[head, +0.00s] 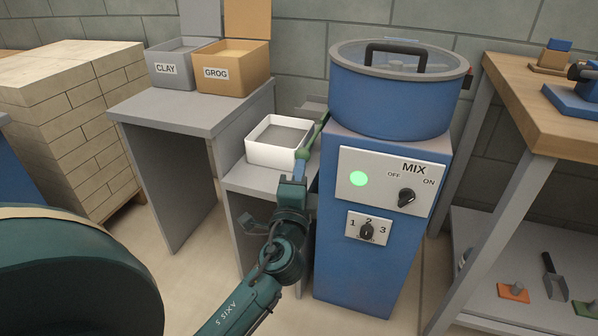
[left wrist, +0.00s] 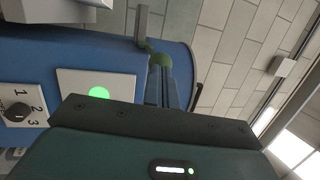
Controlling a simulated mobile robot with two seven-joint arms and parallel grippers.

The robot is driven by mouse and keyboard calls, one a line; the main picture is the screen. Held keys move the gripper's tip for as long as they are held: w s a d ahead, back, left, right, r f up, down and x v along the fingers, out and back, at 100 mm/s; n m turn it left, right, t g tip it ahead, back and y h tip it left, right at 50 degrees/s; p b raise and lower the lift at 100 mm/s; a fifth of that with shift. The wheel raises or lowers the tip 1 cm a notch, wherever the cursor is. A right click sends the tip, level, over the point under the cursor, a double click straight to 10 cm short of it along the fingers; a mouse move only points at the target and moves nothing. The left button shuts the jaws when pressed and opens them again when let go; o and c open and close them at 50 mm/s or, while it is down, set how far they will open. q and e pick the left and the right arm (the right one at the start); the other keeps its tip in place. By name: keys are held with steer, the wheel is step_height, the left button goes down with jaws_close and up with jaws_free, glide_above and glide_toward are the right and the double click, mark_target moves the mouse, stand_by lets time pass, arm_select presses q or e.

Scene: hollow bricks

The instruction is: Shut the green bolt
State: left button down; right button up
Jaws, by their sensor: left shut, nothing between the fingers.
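The green bolt (head: 322,122) is a thin bar with a round knob at the left side of the blue mixer (head: 360,255), beside a small grey spout above the white tub. My left gripper (head: 299,164) is shut and empty, its blue fingertips right at the knob; I cannot tell whether they touch it. In the left wrist view the green knob (left wrist: 162,60) shows just beyond the closed fingertips, and the grey spout (left wrist: 142,22) stands beside it. The bolt's far end is hard to make out. My right gripper is not in view.
A white tub (head: 251,153) stands on a low grey stand left of the mixer. The mixer's front has a lit green lamp (head: 359,179), a MIX knob (head: 406,197) and a 1-2-3 dial (head: 367,231). Clay and grog bins stand behind left; a wooden bench (head: 530,105) is at right.

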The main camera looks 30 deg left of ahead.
mark_target(309, 153)
arm_select(q)
steer(key=w+a, duration=0.2)
steer(key=w, duration=0.5)
steer(key=shift+r+b, duration=0.25)
steer(key=shift+b, duration=0.15)
